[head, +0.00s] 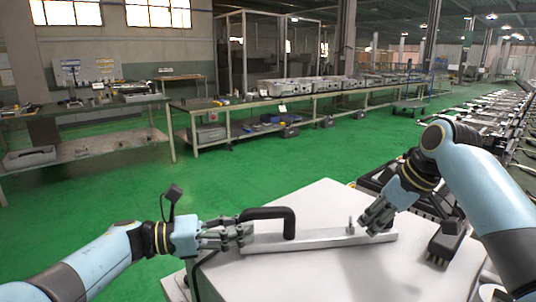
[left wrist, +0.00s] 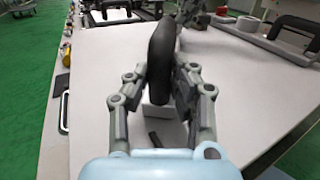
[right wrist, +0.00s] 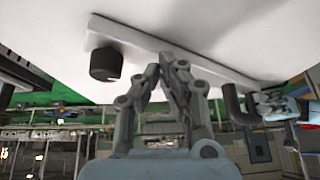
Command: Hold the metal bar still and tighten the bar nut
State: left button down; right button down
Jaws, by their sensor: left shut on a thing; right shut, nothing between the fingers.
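The metal bar (head: 315,241) lies on a white tabletop, with a black handle (head: 272,213) at its left part. My left gripper (head: 243,232) is shut on the handle, which stands between its fingers in the left wrist view (left wrist: 160,62). A small upright grey stud (head: 350,226) stands on the bar toward its right end. My right gripper (head: 372,226) is shut and empty, its tips close beside the stud. In the right wrist view, a black round knob (right wrist: 105,64) sits by the bar's end, apart from the fingers. I cannot tell whether it is the nut.
The white tabletop (head: 310,285) is mostly clear in front of the bar. A black handled object (head: 445,242) stands at its right. More handled parts lie behind, near my right arm. Workbenches (head: 300,95) stand farther back across the green floor.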

jog(key=shift+s+a, duration=0.5)
dwell(0.7)
jog(key=shift+s+a, duration=0.25)
jog(key=shift+a, duration=0.25)
jog(key=shift+s, duration=0.1)
jog(key=shift+s+d, duration=0.15)
jog(key=shift+s, duration=0.1)
notch_tip(320, 180, up, 6)
dwell(0.7)
jog(key=shift+w+r, duration=0.1)
